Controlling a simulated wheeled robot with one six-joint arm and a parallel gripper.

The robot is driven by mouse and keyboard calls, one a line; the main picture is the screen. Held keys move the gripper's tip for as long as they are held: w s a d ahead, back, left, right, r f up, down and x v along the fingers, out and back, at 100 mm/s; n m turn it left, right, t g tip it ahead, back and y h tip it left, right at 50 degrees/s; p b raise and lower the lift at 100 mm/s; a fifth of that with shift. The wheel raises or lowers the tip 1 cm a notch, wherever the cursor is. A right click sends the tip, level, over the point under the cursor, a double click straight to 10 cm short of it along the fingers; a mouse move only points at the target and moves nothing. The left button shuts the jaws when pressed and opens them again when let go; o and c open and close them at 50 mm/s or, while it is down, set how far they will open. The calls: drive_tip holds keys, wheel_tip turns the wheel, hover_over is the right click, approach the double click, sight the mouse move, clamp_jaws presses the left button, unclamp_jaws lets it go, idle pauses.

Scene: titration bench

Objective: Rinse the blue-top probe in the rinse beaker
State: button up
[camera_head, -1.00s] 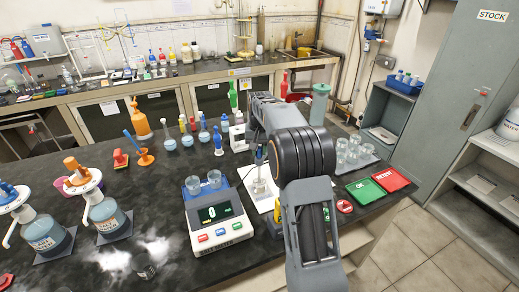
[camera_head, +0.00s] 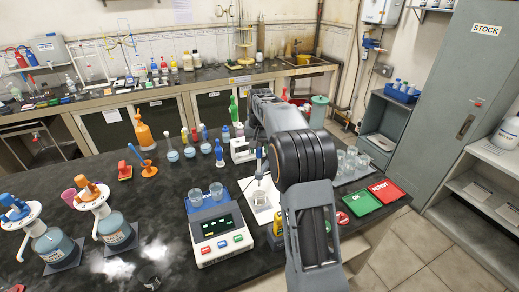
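A blue-topped probe (camera_head: 259,156) stands upright beside my arm, its thin stem pointing down over a clear beaker (camera_head: 260,197). The beaker sits on a white sheet (camera_head: 249,189). The stem's lower end appears to be at or inside the beaker, but the picture is too small to tell how deep. My arm reaches up from the front and bends over just right of the probe. My gripper's fingers are hidden behind the arm links, so I cannot see what they hold.
A balance (camera_head: 218,230) with two small beakers on top stands left of the sheet. Green (camera_head: 362,202) and red (camera_head: 386,191) trays and several clear beakers (camera_head: 350,161) lie to the right. Dispenser bottles (camera_head: 54,246) stand at far left.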

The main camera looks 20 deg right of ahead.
drive_tip(key=shift+o, duration=1.1)
drive_tip(key=shift+f, duration=0.2)
drive_tip(key=shift+r, duration=0.15)
wheel_tip(320, 180, up, 14)
drive_tip(key=shift+f+p, duration=0.2)
drive_tip(key=shift+p, duration=0.2)
